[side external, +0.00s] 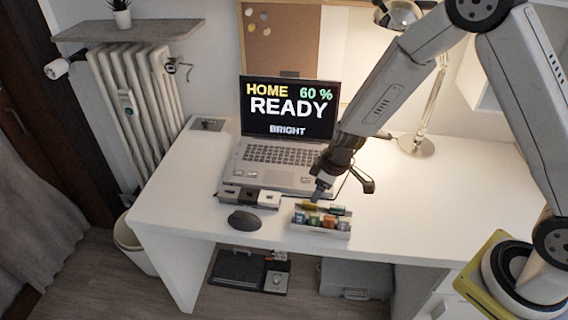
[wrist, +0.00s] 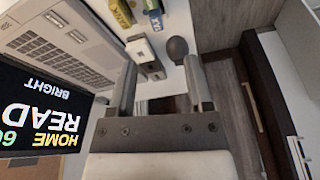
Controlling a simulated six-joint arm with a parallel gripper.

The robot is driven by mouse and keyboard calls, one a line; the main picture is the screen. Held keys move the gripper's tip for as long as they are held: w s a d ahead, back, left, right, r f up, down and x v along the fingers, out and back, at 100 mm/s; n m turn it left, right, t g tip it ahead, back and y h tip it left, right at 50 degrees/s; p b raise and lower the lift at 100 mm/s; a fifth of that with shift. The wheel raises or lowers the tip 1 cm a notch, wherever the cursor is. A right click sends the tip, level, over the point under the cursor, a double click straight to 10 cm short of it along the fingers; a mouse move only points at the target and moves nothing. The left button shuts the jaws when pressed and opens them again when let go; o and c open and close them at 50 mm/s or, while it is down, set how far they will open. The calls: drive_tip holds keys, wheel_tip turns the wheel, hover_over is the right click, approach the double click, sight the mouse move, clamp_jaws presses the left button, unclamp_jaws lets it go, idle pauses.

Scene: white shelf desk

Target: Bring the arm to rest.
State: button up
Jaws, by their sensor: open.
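My gripper (side external: 321,192) is in the air over the desk, near the laptop's front right corner and above the small tray. In the wrist view its two fingers (wrist: 160,88) stand wide apart with nothing between them. The open laptop (side external: 270,155) stands on the white desk (side external: 180,200). Its screen (side external: 289,108) reads "HOME", "60 %", "READY" and "BRIGHT". The screen also shows upside down at the left of the wrist view (wrist: 40,110).
A button box (side external: 248,197), a dark mouse (side external: 244,221) and a tray (side external: 320,233) of small coloured items lie along the desk's front. A lamp (side external: 416,146) stands behind my arm. The desk's right side and left front are clear. A radiator (side external: 130,100) is at the left.

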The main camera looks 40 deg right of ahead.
drive_tip(key=s+d+r+m+h, duration=0.1)
drive_tip(key=s+d+r+m, duration=0.1)
drive_tip(key=s+r, duration=0.3)
drive_tip(key=s+d+r+m+h, duration=0.1)
drive_tip(key=s+d+r+m, duration=0.2)
drive_tip(key=s+r, duration=0.3)
drive_tip(key=shift+s+d+r+m, duration=0.3)
drive_tip(key=shift+s+m, duration=0.5)
drive_tip(key=shift+s, duration=0.95)
